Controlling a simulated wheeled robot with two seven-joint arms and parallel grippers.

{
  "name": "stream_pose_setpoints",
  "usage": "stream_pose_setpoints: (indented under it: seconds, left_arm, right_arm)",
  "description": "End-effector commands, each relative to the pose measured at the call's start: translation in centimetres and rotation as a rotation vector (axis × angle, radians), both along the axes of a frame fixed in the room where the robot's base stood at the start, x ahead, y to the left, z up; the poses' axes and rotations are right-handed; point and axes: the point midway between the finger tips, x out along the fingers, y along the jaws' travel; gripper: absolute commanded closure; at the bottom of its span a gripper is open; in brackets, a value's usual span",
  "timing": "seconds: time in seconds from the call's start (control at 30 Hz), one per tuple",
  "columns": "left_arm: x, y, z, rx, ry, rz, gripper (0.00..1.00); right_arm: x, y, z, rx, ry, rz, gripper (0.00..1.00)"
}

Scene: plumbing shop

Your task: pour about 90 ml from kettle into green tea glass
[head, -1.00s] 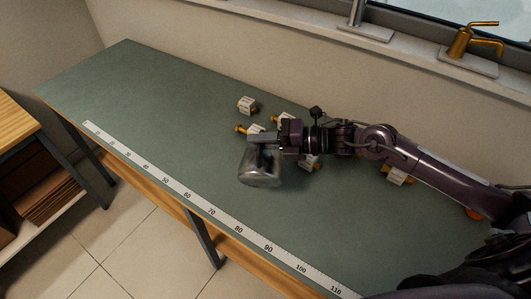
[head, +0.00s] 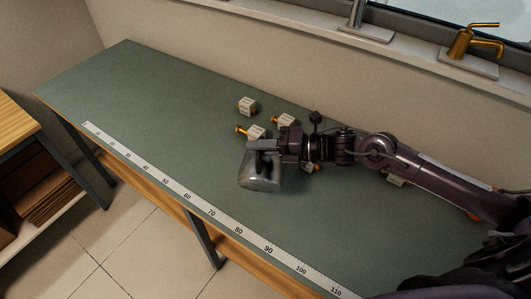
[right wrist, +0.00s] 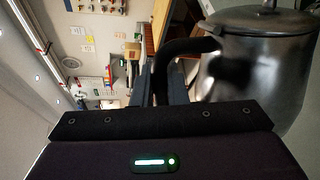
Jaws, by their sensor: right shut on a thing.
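My right gripper (head: 264,147) is shut on the handle of the grey metal kettle (head: 261,176) and holds it over the green worktop. The kettle also shows in the right wrist view (right wrist: 255,65), with its lid and black handle. The room lies sideways in that view, so the kettle looks steeply tipped. No stream of liquid is visible. I cannot make out the green tea glass; the kettle or my arm may hide it. My left gripper is not in view.
White blocks with brass fittings (head: 247,106) stand behind and beside the kettle, some partly hidden by my arm. A ruler strip (head: 190,195) runs along the worktop's front edge. The worktop's left part (head: 130,85) is clear. A brass tap (head: 470,45) stands on the sill.

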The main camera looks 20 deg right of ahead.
Motion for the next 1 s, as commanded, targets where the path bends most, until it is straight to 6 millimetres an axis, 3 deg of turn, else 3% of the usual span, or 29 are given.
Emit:
stream_pose_setpoints:
  seconds: [0.07, 0.2, 0.43, 0.8, 1.0]
  left_arm:
    - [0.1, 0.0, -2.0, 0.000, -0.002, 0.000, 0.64]
    - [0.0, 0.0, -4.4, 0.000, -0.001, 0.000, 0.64]
    - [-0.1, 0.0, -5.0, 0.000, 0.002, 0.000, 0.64]
    - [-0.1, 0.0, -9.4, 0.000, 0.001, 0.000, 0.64]
    - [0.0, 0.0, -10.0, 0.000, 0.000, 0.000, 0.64]
  right_arm:
    - [-1.2, 0.5, -1.6, -0.032, -0.069, 0.002, 1.00]
    - [-2.4, 1.1, -2.8, -0.086, -0.179, 0.001, 1.00]
    - [-2.9, 1.4, -2.7, -0.109, -0.235, -0.001, 1.00]
    - [-4.5, 2.1, -5.1, -0.181, -0.387, 0.000, 1.00]
    - [-4.8, 2.3, -5.2, -0.198, -0.424, 0.000, 1.00]
